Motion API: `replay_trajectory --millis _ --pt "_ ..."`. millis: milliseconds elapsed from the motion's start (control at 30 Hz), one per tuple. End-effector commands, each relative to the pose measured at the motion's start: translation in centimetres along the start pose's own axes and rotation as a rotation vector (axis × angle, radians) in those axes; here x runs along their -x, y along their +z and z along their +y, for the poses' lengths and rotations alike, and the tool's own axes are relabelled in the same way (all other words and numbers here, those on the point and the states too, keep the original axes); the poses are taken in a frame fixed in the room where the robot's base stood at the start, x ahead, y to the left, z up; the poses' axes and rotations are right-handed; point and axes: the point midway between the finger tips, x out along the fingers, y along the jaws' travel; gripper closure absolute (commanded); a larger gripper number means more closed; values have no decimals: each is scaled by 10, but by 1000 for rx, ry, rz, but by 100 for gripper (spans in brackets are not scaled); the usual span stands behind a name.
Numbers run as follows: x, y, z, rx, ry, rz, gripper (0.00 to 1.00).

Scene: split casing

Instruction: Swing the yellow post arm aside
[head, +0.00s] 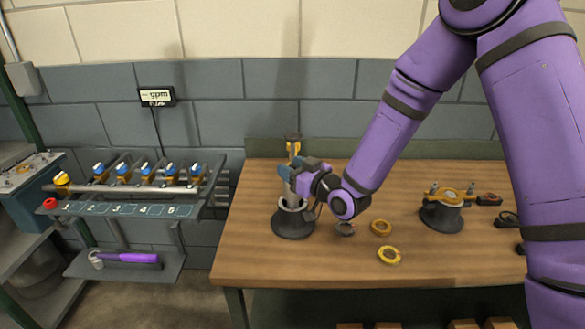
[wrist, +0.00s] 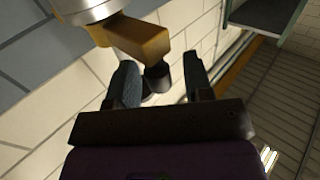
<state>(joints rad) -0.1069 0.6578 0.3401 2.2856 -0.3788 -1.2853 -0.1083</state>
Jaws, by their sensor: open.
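The yellow post arm (head: 294,147) shows as a small yellow piece with a dark top at the back of the table, partly hidden by my gripper (head: 287,173). In the wrist view the yellow arm (wrist: 142,40) juts from a pale grey post (wrist: 88,8). A dark end piece (wrist: 156,77) hangs from its tip. My gripper (wrist: 160,78) is open, with the dark end piece appearing between its two fingers. I cannot tell whether either finger touches it. A dark round base (head: 293,224) with a pale ring stands below my gripper on the table.
A second dark casing (head: 442,216) stands at right. A valve rack (head: 130,188) is left of the table. The front left tabletop is clear.

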Motion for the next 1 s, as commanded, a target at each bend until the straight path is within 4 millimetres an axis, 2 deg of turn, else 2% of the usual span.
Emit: replay_trajectory --millis 33,67,200,267,667,1000 --pt "0 0 0 0 0 0 53" --pt "0 0 0 0 0 0 58" --pt "0 0 0 0 0 0 90" --pt "0 0 0 0 0 0 100" --pt "-6 0 -6 0 39 1 100" --pt "-36 -1 -31 -1 227 2 100"
